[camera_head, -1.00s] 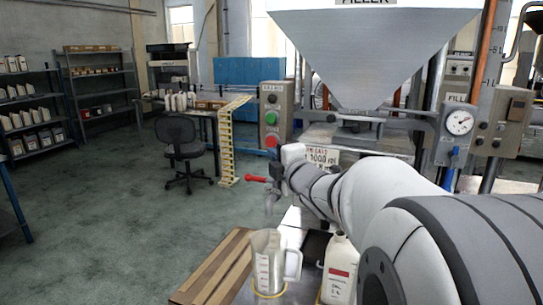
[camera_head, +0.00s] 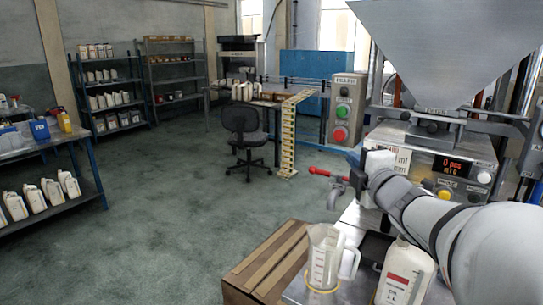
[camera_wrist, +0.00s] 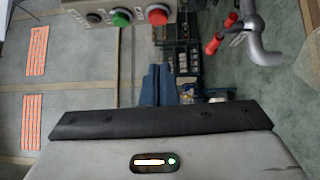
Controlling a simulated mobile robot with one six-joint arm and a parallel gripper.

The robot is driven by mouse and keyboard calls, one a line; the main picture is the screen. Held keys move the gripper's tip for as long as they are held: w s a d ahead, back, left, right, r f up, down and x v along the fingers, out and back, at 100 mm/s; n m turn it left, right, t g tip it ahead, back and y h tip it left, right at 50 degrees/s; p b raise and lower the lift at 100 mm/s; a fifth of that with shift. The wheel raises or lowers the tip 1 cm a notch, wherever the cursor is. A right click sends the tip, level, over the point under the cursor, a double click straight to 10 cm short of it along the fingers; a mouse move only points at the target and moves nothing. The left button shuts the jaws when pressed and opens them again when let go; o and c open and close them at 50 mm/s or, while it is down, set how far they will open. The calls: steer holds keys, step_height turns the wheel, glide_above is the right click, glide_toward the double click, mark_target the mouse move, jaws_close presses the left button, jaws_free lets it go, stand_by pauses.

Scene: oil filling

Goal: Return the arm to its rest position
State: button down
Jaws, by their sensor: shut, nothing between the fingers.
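My arm (camera_head: 425,215) reaches in from the lower right of the head view. Its far end, with my gripper (camera_head: 372,172), is beside the filler, behind the jug and near the red-handled spout. In the wrist view my gripper's dark edge and grey housing (camera_wrist: 155,122) fill the bottom; it is shut, with nothing held. The clear measuring jug (camera_head: 325,258) stands upright on the bench's metal plate, apart from my gripper.
The filler hopper (camera_head: 450,50) and its panel (camera_head: 453,168) stand close behind my arm. The red-handled spout (camera_head: 335,185) juts left; it also shows in the wrist view (camera_wrist: 255,38). A button box (camera_head: 343,110) is beyond. Open floor (camera_head: 180,190) lies left.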

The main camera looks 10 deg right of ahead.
steer(key=s+a+f+m+g+h+p, duration=0.1)
steer(key=s+f+m+g+h, duration=0.1)
steer(key=s+f+m+g, duration=0.35)
steer(key=s+a+f+m+g+h+p, duration=0.1)
steer(key=s+f+m+g+h, duration=0.15)
steer(key=f+m, duration=0.5)
steer(key=s+a+f+m+g+y, duration=0.1)
steer(key=s+a+f+m+g, duration=0.2)
steer(key=s, duration=0.3)
steer(key=s+a+f+m+g+y, duration=0.2)
steer(key=s+a+f+m+g, duration=0.1)
steer(key=s+a, duration=0.3)
steer(key=shift+s+f+g, duration=0.5)
steer(key=shift+g, duration=0.3)
